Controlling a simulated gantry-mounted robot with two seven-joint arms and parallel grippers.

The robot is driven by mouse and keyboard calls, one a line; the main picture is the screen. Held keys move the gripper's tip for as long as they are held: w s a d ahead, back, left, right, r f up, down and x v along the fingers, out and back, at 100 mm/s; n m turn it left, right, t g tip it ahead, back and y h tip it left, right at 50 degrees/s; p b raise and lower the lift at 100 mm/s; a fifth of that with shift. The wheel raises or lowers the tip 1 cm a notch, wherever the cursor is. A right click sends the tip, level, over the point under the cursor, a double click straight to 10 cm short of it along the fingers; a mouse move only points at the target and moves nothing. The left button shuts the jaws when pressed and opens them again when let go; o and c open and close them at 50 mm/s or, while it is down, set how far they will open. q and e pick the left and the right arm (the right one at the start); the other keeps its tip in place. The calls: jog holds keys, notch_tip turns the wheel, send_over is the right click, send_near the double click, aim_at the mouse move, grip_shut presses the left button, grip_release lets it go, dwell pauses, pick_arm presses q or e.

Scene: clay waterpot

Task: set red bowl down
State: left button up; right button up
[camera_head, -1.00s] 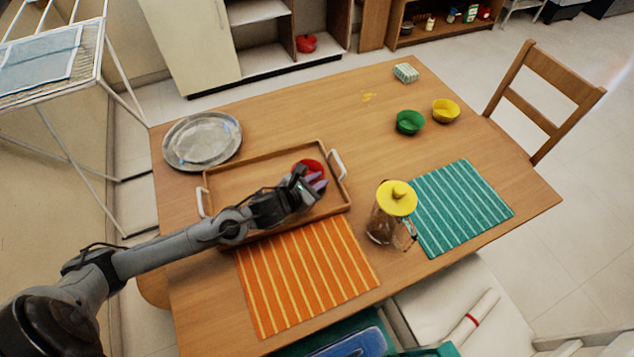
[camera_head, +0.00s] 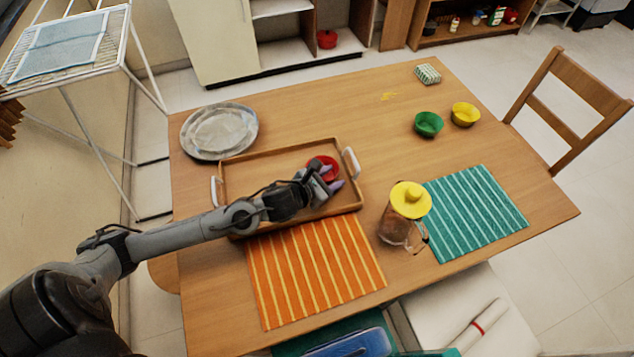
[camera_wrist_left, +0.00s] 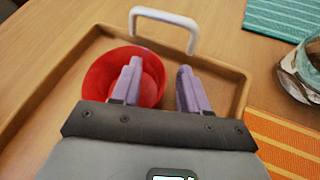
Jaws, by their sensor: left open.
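The red bowl (camera_head: 322,163) sits upright in the right end of the wooden tray (camera_head: 262,176), near its white right handle. My left gripper (camera_head: 335,179) is at the bowl, with its purple fingers open. In the left wrist view the red bowl (camera_wrist_left: 99,80) is partly covered by the left gripper (camera_wrist_left: 160,67). One finger shows over the inside of the bowl and the other is outside it, with the rim between them. Whether a finger touches the bowl I cannot tell. My right gripper is not in view.
A jug with a yellow lid (camera_head: 410,199) stands right of the tray, by the teal striped mat (camera_head: 475,212). An orange striped mat (camera_head: 312,273) lies in front of the tray. A metal plate (camera_head: 219,132) is behind left. Green (camera_head: 428,125) and yellow (camera_head: 465,115) bowls stand at the right.

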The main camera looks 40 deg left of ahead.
pick_arm(q)
jog(key=p+v, duration=0.1)
jog(key=v, duration=0.8)
jog(key=shift+s+r, duration=0.15)
jog(key=shift+s, duration=0.15)
jog(key=shift+p+v, duration=0.3)
jog(key=shift+v, duration=0.8)
